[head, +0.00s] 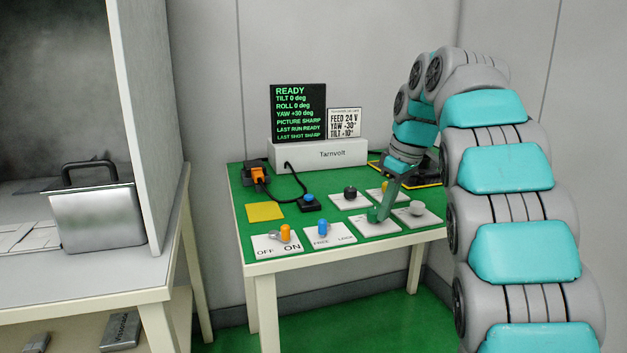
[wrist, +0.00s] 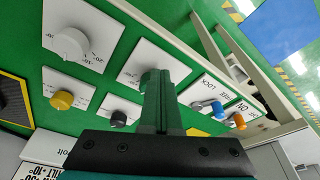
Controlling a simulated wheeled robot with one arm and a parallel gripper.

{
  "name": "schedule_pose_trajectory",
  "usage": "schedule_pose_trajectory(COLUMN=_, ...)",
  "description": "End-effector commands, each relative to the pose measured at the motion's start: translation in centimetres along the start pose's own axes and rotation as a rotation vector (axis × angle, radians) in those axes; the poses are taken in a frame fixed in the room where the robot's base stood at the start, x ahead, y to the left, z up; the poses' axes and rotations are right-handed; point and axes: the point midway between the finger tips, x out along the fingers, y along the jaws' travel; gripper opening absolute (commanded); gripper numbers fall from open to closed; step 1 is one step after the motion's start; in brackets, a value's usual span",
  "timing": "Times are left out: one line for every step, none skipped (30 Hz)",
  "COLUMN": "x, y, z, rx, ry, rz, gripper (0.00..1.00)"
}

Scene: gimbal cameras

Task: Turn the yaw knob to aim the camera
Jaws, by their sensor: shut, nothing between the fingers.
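My gripper (head: 378,215) has its green fingers together, pointing down at a white plate (head: 366,224) in the front row of the green-topped table. Behind are a black knob (head: 350,192) and a yellow knob (head: 385,187). No readable label marks the yaw knob. The screen (head: 298,112) reads YAW +30 deg, TILT 0, ROLL 0.
A card (head: 344,123) reads FEED 24 V, YAW -30°, TILT +10°. An orange lever (head: 285,232) stands by ON and a blue lever (head: 322,228) by FREE. A blue button (head: 309,198) and yellow pad (head: 265,211) lie left.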

Motion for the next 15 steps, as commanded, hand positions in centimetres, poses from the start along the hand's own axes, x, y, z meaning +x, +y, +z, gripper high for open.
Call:
schedule_pose_trajectory(x=0.00, y=0.00, z=-0.14, rx=-0.001, ry=0.001, rz=0.000, gripper=0.00)
schedule_pose_trajectory(x=0.02, y=0.00, z=-0.12, rx=-0.001, ry=0.001, rz=0.000, gripper=0.00)
schedule_pose_trajectory(x=0.03, y=-0.01, z=-0.12, rx=-0.002, ry=0.001, rz=0.000, gripper=0.00)
schedule_pose_trajectory(x=0.03, y=-0.01, z=-0.13, rx=-0.002, ry=0.002, rz=0.000, gripper=0.00)
schedule_pose_trajectory(x=0.03, y=-0.01, z=-0.13, rx=-0.002, ry=0.002, rz=0.000, gripper=0.00)
schedule_pose_trajectory(x=0.03, y=0.00, z=-0.14, rx=-0.002, ry=0.002, rz=0.000, gripper=0.00)
schedule_pose_trajectory(x=0.04, y=0.01, z=-0.14, rx=-0.002, ry=0.002, rz=0.000, gripper=0.00)
schedule_pose_trajectory(x=0.05, y=0.03, z=-0.14, rx=-0.002, ry=0.002, rz=0.000, gripper=0.00)
schedule_pose_trajectory(x=0.05, y=0.06, z=-0.13, rx=-0.003, ry=0.002, rz=0.000, gripper=0.00)
schedule_pose_trajectory(x=0.05, y=0.09, z=-0.13, rx=-0.003, ry=0.002, rz=0.000, gripper=0.00)
schedule_pose_trajectory(x=0.06, y=0.13, z=-0.12, rx=-0.003, ry=0.002, rz=0.001, gripper=0.00)
schedule_pose_trajectory(x=0.06, y=0.19, z=-0.11, rx=-0.003, ry=0.002, rz=0.001, gripper=0.00)
schedule_pose_trajectory(x=0.08, y=0.23, z=-0.10, rx=-0.003, ry=0.002, rz=0.001, gripper=0.00)
schedule_pose_trajectory(x=0.06, y=0.28, z=-0.11, rx=-0.004, ry=0.003, rz=0.001, gripper=0.00)
schedule_pose_trajectory(x=0.06, y=0.36, z=-0.11, rx=-0.004, ry=0.003, rz=0.001, gripper=0.00)
